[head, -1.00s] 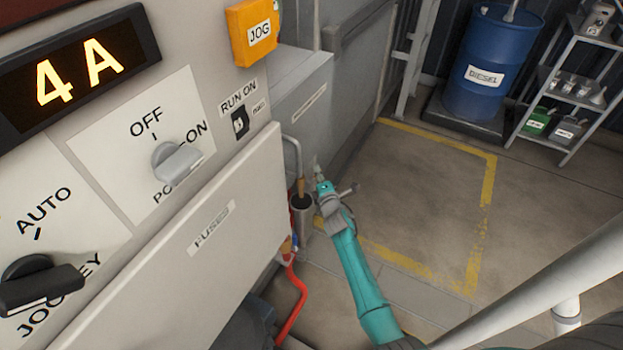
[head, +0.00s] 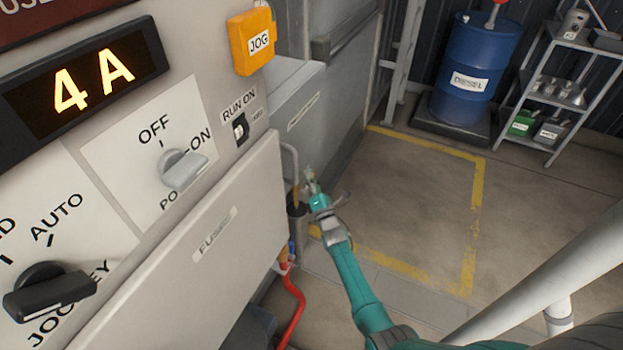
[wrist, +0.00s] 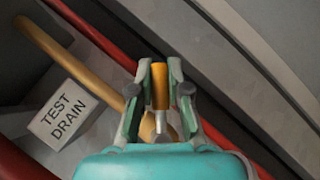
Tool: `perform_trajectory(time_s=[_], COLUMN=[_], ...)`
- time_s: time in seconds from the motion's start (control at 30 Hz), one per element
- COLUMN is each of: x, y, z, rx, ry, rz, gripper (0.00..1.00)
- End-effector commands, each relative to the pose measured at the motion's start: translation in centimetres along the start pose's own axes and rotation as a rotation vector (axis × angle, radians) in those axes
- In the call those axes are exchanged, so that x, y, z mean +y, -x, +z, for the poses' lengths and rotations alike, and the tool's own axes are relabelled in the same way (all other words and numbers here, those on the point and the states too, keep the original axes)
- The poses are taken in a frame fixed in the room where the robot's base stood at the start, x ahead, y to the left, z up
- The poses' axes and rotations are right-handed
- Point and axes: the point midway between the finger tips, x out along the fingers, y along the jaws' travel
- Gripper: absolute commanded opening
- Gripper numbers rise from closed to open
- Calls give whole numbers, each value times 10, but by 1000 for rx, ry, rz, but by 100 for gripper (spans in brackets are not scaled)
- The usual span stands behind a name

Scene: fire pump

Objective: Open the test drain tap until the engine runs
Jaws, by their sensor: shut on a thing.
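In the wrist view, the jaws of my gripper (wrist: 160,85) are closed around the yellow handle of the test drain tap (wrist: 160,92). A white label reading TEST DRAIN (wrist: 62,116) sits to the left, beside a brass-coloured pipe (wrist: 75,62) that runs behind the gripper. In the head view, my gripper (head: 308,178) reaches in beside the cabinet, close to a thin upright pipe (head: 293,165) above a dark cup (head: 297,210). The tap itself is too small or hidden to make out there. The engine is not clearly in view.
A panel with a 4 A display (head: 85,80), switches and a FUSES cover (head: 200,235) fills the left side. A red hose (head: 297,300) hangs below it. A blue diesel drum (head: 470,70) and a shelf (head: 560,80) stand at the back right. The yellow-marked floor (head: 410,205) is clear.

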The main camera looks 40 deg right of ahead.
Motion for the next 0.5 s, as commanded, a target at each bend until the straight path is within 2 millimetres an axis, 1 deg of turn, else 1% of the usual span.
perform_trajectory(time_s=[0.2, 0.5], x=[8, 16], y=[2, 4], z=[-1, -1], rx=[-28, -56], ry=[115, 214], rz=[114, 212], gripper=[0, 0])
